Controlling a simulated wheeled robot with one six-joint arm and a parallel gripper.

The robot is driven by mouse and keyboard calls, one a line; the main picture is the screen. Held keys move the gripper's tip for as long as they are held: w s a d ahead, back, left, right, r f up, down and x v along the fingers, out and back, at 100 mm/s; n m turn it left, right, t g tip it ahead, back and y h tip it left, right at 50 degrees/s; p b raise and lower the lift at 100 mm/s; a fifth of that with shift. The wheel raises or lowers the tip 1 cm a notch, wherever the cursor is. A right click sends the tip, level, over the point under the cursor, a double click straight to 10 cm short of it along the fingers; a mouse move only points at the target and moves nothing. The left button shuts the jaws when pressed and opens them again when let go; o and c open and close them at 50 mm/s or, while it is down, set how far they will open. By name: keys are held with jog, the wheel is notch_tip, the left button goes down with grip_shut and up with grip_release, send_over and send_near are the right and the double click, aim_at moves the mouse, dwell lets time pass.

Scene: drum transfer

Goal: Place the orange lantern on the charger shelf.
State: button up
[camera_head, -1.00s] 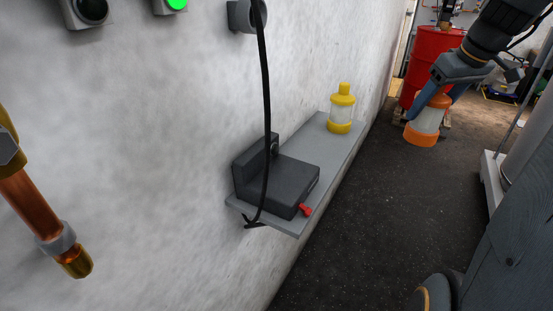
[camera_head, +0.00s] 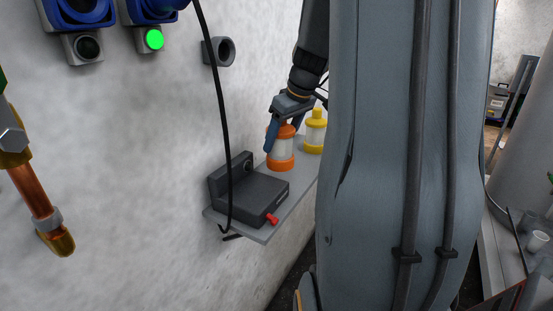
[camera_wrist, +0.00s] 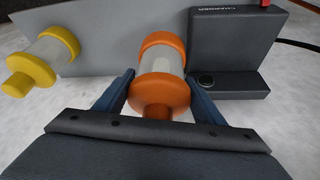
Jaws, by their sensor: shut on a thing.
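The orange lantern (camera_head: 281,155) is upright at the charger shelf (camera_head: 259,233), between the dark charger and the yellow lantern. I cannot tell whether its base touches the shelf. My gripper (camera_head: 282,133) is shut on its upper part from above. In the wrist view the orange lantern (camera_wrist: 160,75) sits between the two blue-grey fingers of my gripper (camera_wrist: 158,92). The charger (camera_head: 249,194) is a dark grey block with a red lever at its front corner. In the wrist view the charger (camera_wrist: 236,50) is just right of the lantern.
The yellow lantern (camera_head: 315,131) stands farther along the shelf, close to the orange one; it also shows in the wrist view (camera_wrist: 42,60). A black cable (camera_head: 220,100) hangs down the wall in front of the charger. My arm hides the right middle.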

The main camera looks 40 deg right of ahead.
aim_at(291, 130)
jog(key=shift+f+p, duration=0.4)
jog(key=shift+f, duration=2.4)
jog(key=shift+f, duration=0.15)
jog(key=o, duration=1.4)
jog(key=shift+c, duration=0.2)
jog(key=shift+r, duration=0.4)
jog(key=b+v, duration=0.1)
jog(key=v, duration=1)
jog(key=shift+s+r+b, duration=0.2)
jog(key=shift+b, duration=0.1)
